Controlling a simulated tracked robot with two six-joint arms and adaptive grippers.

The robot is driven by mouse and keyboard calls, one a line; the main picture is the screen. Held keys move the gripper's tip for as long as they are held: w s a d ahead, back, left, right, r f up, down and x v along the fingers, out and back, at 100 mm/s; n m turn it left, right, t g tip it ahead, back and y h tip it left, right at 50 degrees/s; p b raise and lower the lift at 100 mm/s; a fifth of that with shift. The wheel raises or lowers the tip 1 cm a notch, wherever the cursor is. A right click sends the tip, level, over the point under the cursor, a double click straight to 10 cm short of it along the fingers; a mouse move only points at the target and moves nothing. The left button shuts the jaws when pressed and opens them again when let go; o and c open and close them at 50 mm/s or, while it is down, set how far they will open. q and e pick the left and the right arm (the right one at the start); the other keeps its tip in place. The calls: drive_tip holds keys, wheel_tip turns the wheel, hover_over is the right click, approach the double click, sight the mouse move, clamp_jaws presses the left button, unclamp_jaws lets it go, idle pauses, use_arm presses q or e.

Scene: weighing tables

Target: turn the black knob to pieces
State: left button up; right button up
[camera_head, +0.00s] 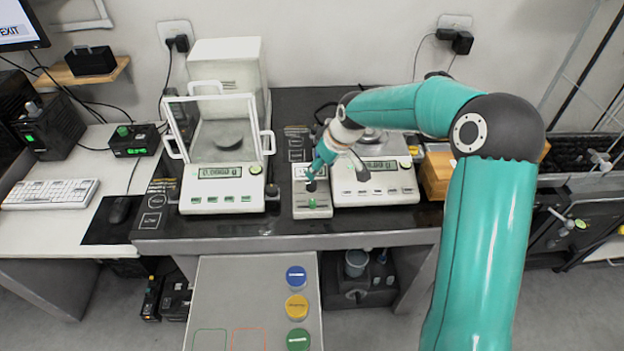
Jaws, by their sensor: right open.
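The small light-grey control box (304,211) stands on the dark weighing table, left of the right-hand balance. A green button or lamp shows near its front. A small dark shape (311,186) shows on the box; I cannot tell whether it is the black knob or a dark fingertip of mine. My right gripper (337,178) reaches down from the right over the box and the balance's left edge. Its fingers are spread and nothing shows between them. The gripper partly covers the box's top, so the knob's setting cannot be read. My left gripper is out of view.
The right-hand balance (390,196) stands close beside the box, partly behind my arm. A balance with a glass draft shield (222,202) stands left. A cart (262,272) with blue, yellow and green round pieces is in front. A wooden box (436,178) stands right.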

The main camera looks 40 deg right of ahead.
sight(312, 183)
drive_tip(key=p+x, duration=0.1)
drive_tip(key=x, duration=0.8)
drive_tip(key=shift+s, duration=0.1)
drive_tip(key=shift+c, duration=0.3)
clamp_jaws()
